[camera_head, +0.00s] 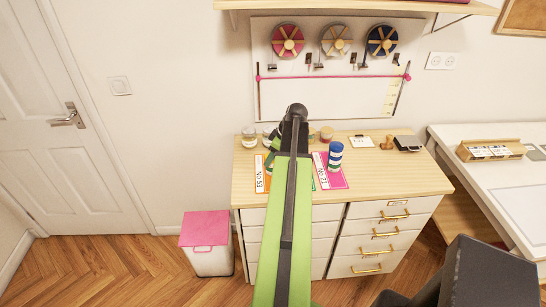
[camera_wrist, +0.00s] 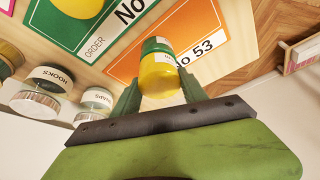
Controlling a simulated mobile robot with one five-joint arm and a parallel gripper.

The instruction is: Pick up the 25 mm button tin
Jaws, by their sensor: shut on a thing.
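A small yellow tin (camera_wrist: 158,78) with a green and white label band shows in the wrist view, over the orange card marked No 53 (camera_wrist: 194,22). Its label is too small to read, so I cannot tell its size marking. My gripper (camera_wrist: 159,84) has a green finger on each side of the tin and is shut on it. I cannot tell whether the tin touches the card. In the head view my arm hides the tin and most of my gripper. A blue, white and green stack (camera_head: 335,155) stands on the pink card marked No 21 (camera_head: 331,178).
Glass jars labelled HOOKS (camera_wrist: 52,80) and SNAPS (camera_wrist: 95,98) stand close by. A green order card (camera_wrist: 75,40) bears another yellow thing (camera_wrist: 85,6). A wooden stamp (camera_head: 387,143) and a dark box (camera_head: 408,143) sit at the right of the wooden cabinet top (camera_head: 400,170).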

